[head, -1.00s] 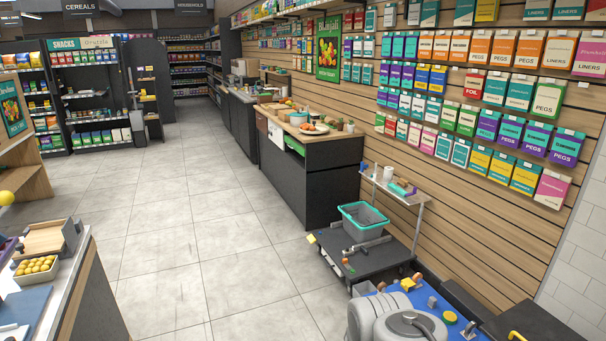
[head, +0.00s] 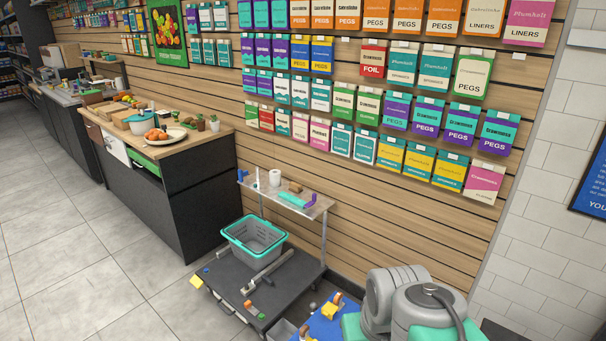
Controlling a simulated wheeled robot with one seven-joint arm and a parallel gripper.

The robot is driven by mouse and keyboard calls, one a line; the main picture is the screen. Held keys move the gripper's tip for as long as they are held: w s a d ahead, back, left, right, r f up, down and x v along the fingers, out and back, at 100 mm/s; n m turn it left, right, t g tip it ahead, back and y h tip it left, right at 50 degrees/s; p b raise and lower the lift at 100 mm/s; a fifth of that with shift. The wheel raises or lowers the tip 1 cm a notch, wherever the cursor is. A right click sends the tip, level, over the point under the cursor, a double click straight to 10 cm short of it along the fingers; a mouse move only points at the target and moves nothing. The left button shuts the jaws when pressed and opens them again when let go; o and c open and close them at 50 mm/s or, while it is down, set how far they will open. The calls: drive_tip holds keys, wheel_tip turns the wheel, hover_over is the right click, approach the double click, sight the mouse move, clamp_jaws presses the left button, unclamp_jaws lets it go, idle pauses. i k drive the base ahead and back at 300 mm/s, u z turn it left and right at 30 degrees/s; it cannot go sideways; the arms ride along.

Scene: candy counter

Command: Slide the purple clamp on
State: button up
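A small purple piece (head: 311,200) lies at the right end of a long teal piece (head: 292,199) on the small raised shelf (head: 262,191) against the slatted wall. It may be the purple clamp, but it is too small to be sure. I cannot tell whether it is around the teal piece or only beside it. The grey rounded links of my own arm are at the bottom right, well apart from the shelf. My gripper is not in view.
A dark low platform (head: 222,284) below the shelf bears a grey basket with a teal rim (head: 254,240) and a long grey bar (head: 268,272). A blue surface (head: 322,325) with small parts is near my arm. A dark counter (head: 195,210) stands left; the tiled floor (head: 90,270) is clear.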

sight(309, 203)
drive_tip(key=u, duration=0.75)
drive_tip(key=i, duration=0.75)
drive_tip(key=u, duration=0.95)
drive_tip(key=i, duration=1.8)
drive_tip(key=z, duration=1.05)
drive_tip(key=i, duration=0.5)
drive_tip(key=z, duration=0.5)
